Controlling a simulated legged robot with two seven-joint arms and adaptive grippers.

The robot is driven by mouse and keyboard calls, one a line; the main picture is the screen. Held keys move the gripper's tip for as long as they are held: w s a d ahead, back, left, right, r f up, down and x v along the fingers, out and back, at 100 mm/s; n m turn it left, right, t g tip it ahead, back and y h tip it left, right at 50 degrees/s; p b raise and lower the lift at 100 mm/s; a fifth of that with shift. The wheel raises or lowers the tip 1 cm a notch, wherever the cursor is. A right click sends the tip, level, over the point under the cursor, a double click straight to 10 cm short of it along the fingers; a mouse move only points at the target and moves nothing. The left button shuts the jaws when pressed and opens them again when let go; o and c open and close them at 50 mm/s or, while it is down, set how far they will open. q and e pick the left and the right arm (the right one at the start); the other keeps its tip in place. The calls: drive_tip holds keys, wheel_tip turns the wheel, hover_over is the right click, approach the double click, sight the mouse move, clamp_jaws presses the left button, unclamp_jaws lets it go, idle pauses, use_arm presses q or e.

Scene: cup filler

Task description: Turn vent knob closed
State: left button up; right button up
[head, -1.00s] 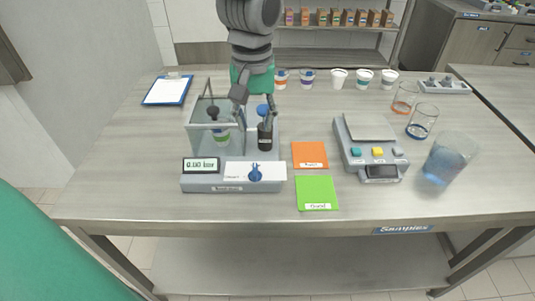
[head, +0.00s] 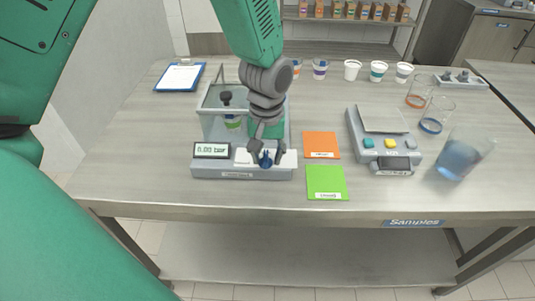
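The blue vent knob (head: 265,159) sits on the white front panel of the grey filler device (head: 235,174). My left gripper (head: 266,156) reaches down over the panel, its dark fingers spread on either side of the knob. It looks open, with small gaps to the knob; I cannot tell whether a finger touches it. The gripper and wrist hide the chamber's right side and part of the panel. My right gripper is out of view.
An orange card (head: 320,143) and a green card (head: 326,180) lie right of the device. A scale (head: 385,140), glasses and a beaker of blue liquid (head: 462,155) stand further right. Several cups line the back. A clipboard (head: 180,77) lies at the back left.

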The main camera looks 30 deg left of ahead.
use_arm(q)
drive_tip(key=shift+a, duration=0.2)
clamp_jaws()
